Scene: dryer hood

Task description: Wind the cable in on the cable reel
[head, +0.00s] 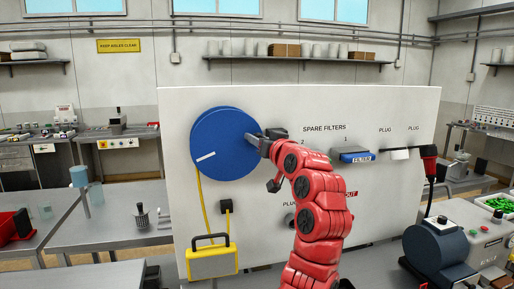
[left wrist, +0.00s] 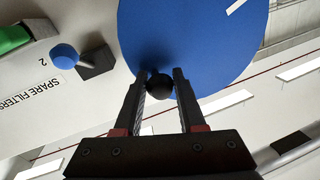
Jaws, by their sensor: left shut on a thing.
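The cable reel (head: 222,165) is a large blue disc on the upright white panel, with a white stripe left of its middle. It also fills the top of the left wrist view (left wrist: 190,40). A yellow cable (head: 204,205) hangs from the reel's lower left towards a yellow box with a black handle (head: 212,262). My left gripper (head: 259,141) is at the reel's right edge. In the left wrist view its fingers are shut on a dark round knob (left wrist: 159,87) in front of the disc. My right gripper is not in view.
Right of the reel the panel (head: 385,215) carries a blue filter box (head: 356,156) and plug fittings. A black socket (head: 226,206) sits below the reel. A grey-blue machine (head: 436,250) stands at lower right. A bench (head: 110,215) is at left.

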